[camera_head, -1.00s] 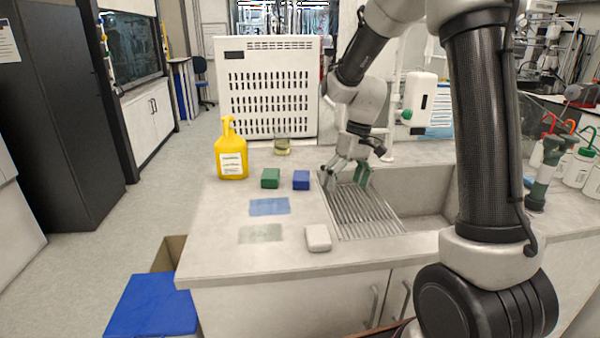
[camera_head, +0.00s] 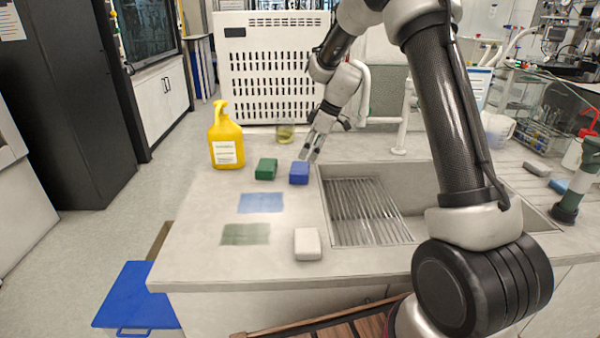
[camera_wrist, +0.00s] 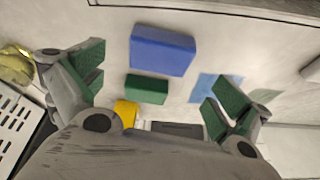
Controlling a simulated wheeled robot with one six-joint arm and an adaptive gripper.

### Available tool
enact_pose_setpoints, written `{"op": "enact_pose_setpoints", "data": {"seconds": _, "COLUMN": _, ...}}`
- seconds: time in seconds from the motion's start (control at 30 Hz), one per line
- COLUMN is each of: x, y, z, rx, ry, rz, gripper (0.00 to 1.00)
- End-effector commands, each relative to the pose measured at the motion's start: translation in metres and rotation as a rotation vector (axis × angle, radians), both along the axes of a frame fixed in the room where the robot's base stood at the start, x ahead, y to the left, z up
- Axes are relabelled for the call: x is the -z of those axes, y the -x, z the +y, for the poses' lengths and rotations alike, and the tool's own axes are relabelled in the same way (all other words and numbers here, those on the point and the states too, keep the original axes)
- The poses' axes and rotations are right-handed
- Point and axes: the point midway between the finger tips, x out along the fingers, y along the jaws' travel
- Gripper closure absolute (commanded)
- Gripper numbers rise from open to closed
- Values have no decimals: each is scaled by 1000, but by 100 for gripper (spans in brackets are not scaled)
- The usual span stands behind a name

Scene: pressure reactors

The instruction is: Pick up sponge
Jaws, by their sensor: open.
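A blue sponge-like block (camera_head: 299,172) and a green one (camera_head: 265,169) sit side by side on the counter. A white block (camera_head: 307,244) lies nearer the front edge. My gripper (camera_head: 311,154) is over the counter just behind and right of the blue block. In the wrist view, my gripper (camera_wrist: 158,82) has its green-padded fingers spread wide and empty. The blue block (camera_wrist: 162,50) and the green block (camera_wrist: 147,89) show between and beyond the fingers, apart from them. The head view does not show the gap to the blue block clearly.
Flat blue (camera_head: 261,202) and green (camera_head: 246,234) patches lie in front. A sink with a metal rack (camera_head: 365,210) is to the right. The counter's front left is clear.

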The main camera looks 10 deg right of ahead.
Motion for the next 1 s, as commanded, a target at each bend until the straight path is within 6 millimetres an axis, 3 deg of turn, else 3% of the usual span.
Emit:
{"op": "enact_pose_setpoints", "data": {"seconds": 0.23, "x": 6, "y": -1, "z": 2, "rx": -73, "ry": 12, "rz": -30, "gripper": 0}}
{"op": "enact_pose_setpoints", "data": {"seconds": 0.8, "x": 70, "y": -11, "z": 31, "rx": -73, "ry": 12, "rz": -29, "gripper": 0}}
{"op": "enact_pose_setpoints", "data": {"seconds": 1.0, "x": 71, "y": -11, "z": 31, "rx": -72, "ry": 11, "rz": -30, "gripper": 0}}
